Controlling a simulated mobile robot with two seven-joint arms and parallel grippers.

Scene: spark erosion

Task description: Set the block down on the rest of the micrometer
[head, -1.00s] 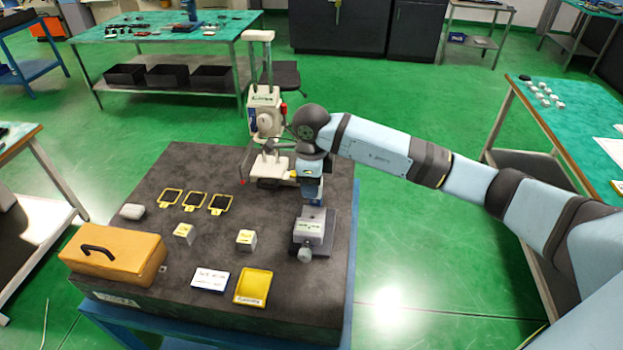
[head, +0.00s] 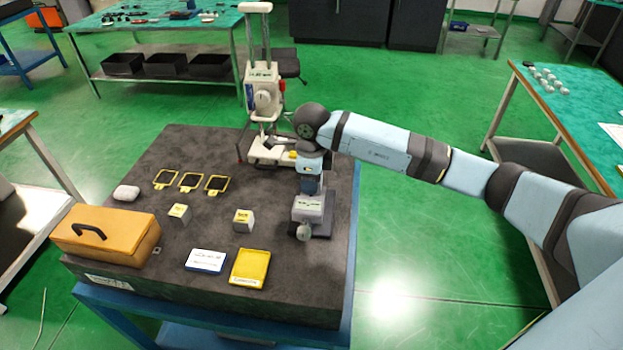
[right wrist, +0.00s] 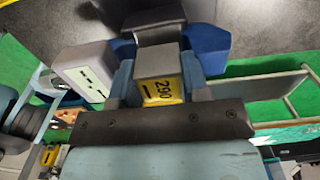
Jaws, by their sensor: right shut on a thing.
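My right gripper (head: 312,186) is over the right side of the dark table slab. In the right wrist view it is shut on a small grey block with a yellow face marked 290 (right wrist: 160,90). The block is hidden in the head view. A grey device with a round knob (head: 308,207) stands just below and in front of the gripper; its top is partly covered. A tall white instrument (head: 264,90) with a dial stands behind. I cannot tell for sure which is the micrometer, or whether the block touches anything. My left gripper is not in view.
Two small blocks with yellow marks (head: 243,220) (head: 179,213), several yellow frames (head: 190,181), a yellow tray (head: 250,266), a white card (head: 206,261) and an orange case (head: 105,236) lie on the slab to the left. A white rounded piece (head: 126,193) lies at the left edge.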

